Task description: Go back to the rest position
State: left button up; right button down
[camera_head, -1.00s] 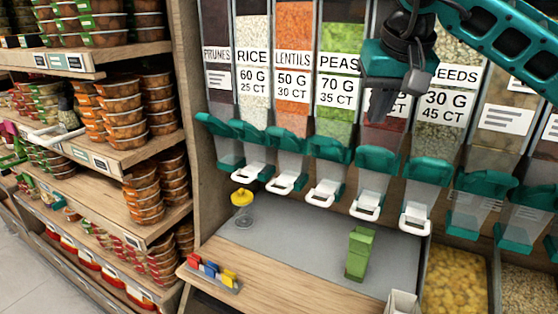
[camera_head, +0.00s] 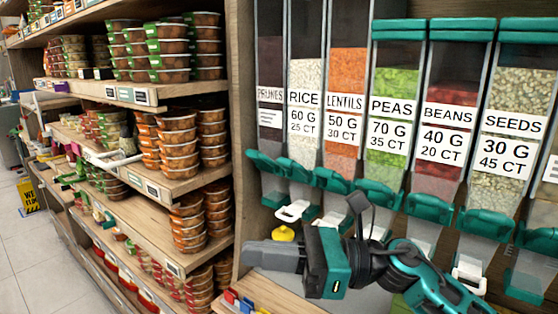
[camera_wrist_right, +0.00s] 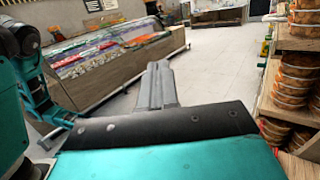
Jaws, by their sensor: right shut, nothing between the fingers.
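My right gripper (camera_head: 262,254) is in front of the dispensers in the head view, pointing left. Its grey fingers are closed together with nothing between them. In the right wrist view the shut fingers (camera_wrist_right: 158,84) point out over the open floor. A yellow-topped container (camera_head: 284,233) shows just above the gripper, its lower part hidden. A green container (camera_head: 397,304) is mostly hidden behind my right arm. My left gripper is not in view.
Dispensers such as rice (camera_head: 303,110) and peas (camera_head: 395,110) line the wall behind my arm. Shelves of stacked tubs (camera_head: 176,140) stand at left. Colored clips (camera_head: 238,301) lie on the counter's front. The aisle floor (camera_wrist_right: 220,60) is clear, with a display case (camera_wrist_right: 110,65) beyond.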

jog(key=w+d+f+m+t+h, duration=0.1)
jog(key=d+f+m+t+h, duration=0.35)
jog(key=m, duration=0.75)
jog(key=w+d+f+m+t+h, duration=0.1)
jog(key=d+f+m+t+h, duration=0.15)
jog(key=f+m+t, duration=0.6)
jog(key=w+d+f+m+t+h, duration=0.2)
jog(key=d+m+t, duration=0.2)
jog(key=m, duration=1)
jog(key=s+d+f+m+g+h, duration=0.3)
jog(key=s+f+m, duration=0.4)
jog(key=f, duration=0.3)
jog(key=s+d+f+m+g+h, duration=0.3)
jog(key=s+d+f+m+h, duration=0.2)
jog(key=s+f+m, duration=0.3)
notch_tip(320, 180, down, 3)
jog(key=shift+s+d+f+m+h, duration=0.2)
jog(key=shift+d+m+h, duration=0.15)
jog(key=shift+m, duration=0.5)
